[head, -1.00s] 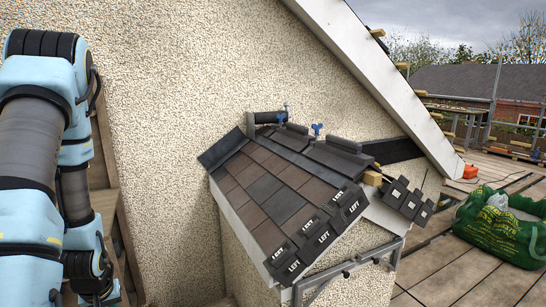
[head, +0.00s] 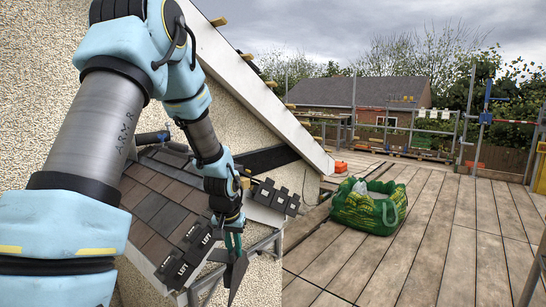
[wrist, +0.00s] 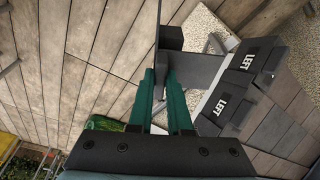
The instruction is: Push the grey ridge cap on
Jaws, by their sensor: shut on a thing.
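My gripper (head: 234,238) has green fingers and points down in front of the small tiled roof. In the wrist view its fingers (wrist: 168,110) are shut on a dark grey angled piece (wrist: 200,68), which looks like the grey ridge cap. One wing lies broad and flat, the other shows nearly edge-on. In the head view the cap (head: 236,275) hangs below the fingers, off the roof's lower right edge.
A metal bracket (head: 262,246) runs below the roof edge. A green bag (head: 368,208) stands on the planks. An orange thing (head: 340,167) lies farther back. The deck at right (head: 430,240) is clear.

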